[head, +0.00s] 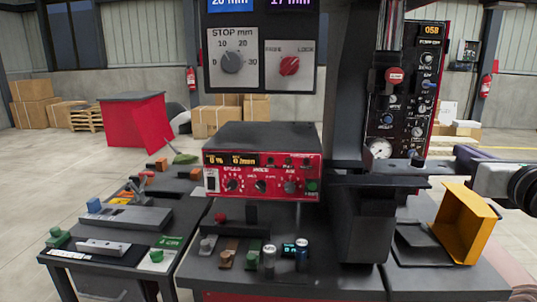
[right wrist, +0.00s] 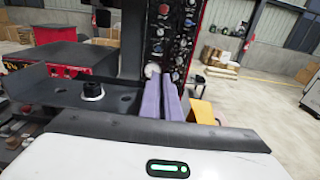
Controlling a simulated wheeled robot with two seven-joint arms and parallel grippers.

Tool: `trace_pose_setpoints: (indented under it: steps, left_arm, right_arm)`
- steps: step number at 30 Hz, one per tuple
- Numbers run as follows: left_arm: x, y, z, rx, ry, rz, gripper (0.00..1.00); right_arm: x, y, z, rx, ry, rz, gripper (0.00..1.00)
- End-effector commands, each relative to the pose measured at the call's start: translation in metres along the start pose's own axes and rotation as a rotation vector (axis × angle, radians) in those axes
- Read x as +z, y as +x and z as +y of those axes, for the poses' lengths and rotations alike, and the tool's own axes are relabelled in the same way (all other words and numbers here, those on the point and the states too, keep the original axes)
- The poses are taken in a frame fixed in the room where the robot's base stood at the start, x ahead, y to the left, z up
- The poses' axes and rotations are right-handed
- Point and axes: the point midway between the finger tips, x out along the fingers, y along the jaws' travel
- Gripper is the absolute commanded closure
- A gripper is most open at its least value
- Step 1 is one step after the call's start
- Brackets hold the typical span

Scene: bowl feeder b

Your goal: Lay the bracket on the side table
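A light grey plate with holes, which looks like the bracket (head: 103,247), lies flat on the dark left table (head: 200,207), near its front edge. I cannot tell for sure that this table is the side table. My left gripper is not in view.
A press with a red control box (head: 262,165) stands in the middle. Several small cylinders and blocks line its front edge. A yellow bin (head: 466,222) sits tilted on the right table.

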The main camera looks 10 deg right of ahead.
Motion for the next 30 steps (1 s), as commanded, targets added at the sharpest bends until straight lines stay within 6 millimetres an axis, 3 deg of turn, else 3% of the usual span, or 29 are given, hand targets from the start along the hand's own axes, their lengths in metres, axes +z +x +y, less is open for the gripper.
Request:
trace_pose_setpoints:
  steps: [11,17,24,30]
  left_arm:
    - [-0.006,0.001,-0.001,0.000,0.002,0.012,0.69]
    - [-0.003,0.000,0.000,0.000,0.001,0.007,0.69]
    - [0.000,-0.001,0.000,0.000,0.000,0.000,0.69]
    - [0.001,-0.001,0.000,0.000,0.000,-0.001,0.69]
  right_arm:
    - [-0.078,-0.006,0.006,0.009,0.008,0.001,1.00]
    - [-0.139,-0.022,0.023,0.034,0.009,0.005,1.00]
    - [-0.221,-0.069,0.069,0.099,0.010,0.008,1.00]
    - [-0.265,-0.125,0.126,0.171,0.008,0.006,1.00]
